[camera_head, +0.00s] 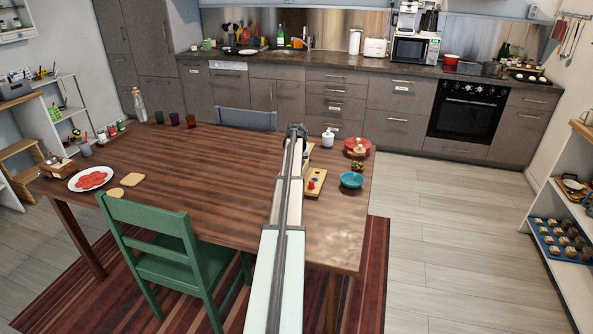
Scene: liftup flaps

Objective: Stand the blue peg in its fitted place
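A small yellow wooden board (315,191) lies on the table just right of my arm. A red piece and a small blue spot (317,180) show on it; I cannot tell whether the blue is the peg or a hole. Another light wooden piece is partly hidden behind my arm, farther back. My arm reaches from the bottom middle over the table, and its end with my gripper (297,131) is near the table's far edge. The fingers are too small and covered to tell open from shut, or whether they hold anything.
A teal bowl (351,180), a red pot (357,147) and a white bottle (328,138) stand near the board on the wooden table (220,185). A green chair (165,250) is at the front. The table's middle left of my arm is clear.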

